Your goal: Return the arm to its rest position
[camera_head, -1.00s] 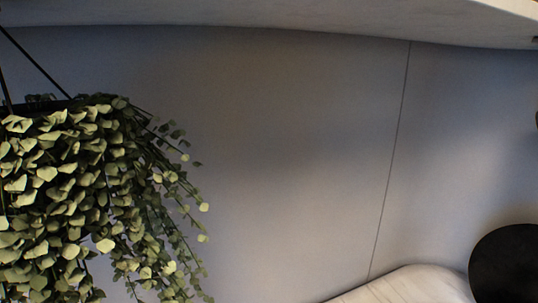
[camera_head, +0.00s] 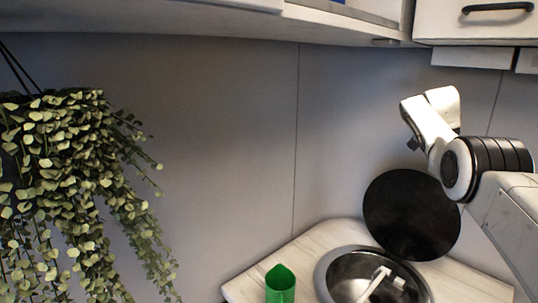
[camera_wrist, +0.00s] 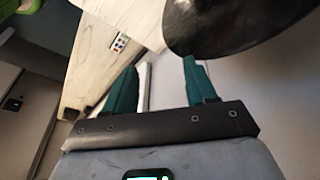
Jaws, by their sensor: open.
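My gripper (camera_wrist: 160,66) shows in the wrist view with its two teal fingers spread apart and nothing between them. In the head view my white and black arm reaches in from the right edge, bent and raised in front of the wall, above the counter. I cannot clearly make out the gripper's fingers in that view. The black round lid (camera_head: 412,212) stands upright behind the sink, below and left of my arm. It also fills the upper right of the wrist view (camera_wrist: 215,25), beyond the fingers.
A steel sink (camera_head: 335,262) with a faucet (camera_head: 375,285) is set in the pale counter (camera_head: 250,284). A green container (camera_head: 280,284) stands left of it. A leafy plant (camera_head: 75,165) hangs at left. A shelf (camera_head: 200,18) and a cabinet (camera_head: 480,28) run overhead. The wall between is clear.

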